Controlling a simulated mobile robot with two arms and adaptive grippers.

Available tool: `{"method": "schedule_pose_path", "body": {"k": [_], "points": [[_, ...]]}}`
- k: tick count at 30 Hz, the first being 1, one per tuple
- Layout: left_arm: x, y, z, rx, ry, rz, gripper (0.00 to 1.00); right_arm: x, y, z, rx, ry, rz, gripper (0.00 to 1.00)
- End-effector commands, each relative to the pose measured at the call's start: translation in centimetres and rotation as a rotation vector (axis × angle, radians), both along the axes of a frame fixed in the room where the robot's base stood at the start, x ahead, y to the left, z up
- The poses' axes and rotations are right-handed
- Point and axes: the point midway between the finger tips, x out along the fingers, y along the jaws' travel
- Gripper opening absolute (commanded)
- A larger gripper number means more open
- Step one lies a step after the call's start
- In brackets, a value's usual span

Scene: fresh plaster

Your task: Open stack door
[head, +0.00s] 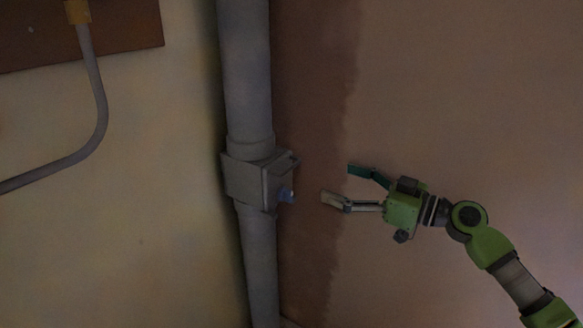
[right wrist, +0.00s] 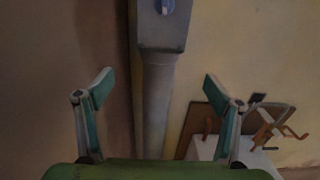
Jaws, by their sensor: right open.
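A grey vertical stack pipe (head: 247,80) runs down the wall corner, with a boxy access fitting (head: 245,178) partway down. A small blue knob (head: 285,194) sits on the fitting's right side, on what looks like its door; the door looks closed. My right gripper (head: 341,185) is open and empty, to the right of the knob and apart from it. In the right wrist view the blue knob (right wrist: 165,6) is at the top edge on the grey box (right wrist: 163,32), above and between the open fingers (right wrist: 156,88). My left gripper is not in view.
A brown board (head: 80,35) with a bent grey conduit (head: 97,100) is on the left wall. In the right wrist view, a brown panel with orange-handled parts (right wrist: 265,130) stands at the lower right. The space between gripper and fitting is clear.

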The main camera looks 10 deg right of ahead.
Motion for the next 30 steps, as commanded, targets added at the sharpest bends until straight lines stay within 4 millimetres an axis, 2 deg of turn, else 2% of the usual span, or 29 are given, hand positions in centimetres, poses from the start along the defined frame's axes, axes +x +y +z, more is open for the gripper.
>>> {"method": "schedule_pose_path", "body": {"k": [5, 9, 18, 24, 30], "points": [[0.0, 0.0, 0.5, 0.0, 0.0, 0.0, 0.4, 1.7, 1.8, 0.3, 0.001, -0.001, 0.003, 0.84], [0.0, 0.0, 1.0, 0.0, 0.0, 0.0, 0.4, 3.8, 3.9, 0.3, 0.001, 0.0, 0.004, 0.84], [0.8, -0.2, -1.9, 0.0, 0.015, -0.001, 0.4, 7.9, 8.0, 0.1, 0.0, 0.001, 0.003, 0.84], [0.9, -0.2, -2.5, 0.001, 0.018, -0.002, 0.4, 9.1, 9.3, -0.1, 0.001, 0.004, 0.003, 0.84], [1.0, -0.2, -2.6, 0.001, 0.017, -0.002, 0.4, 9.4, 9.5, -0.1, -0.001, 0.004, 0.003, 0.84]]}}
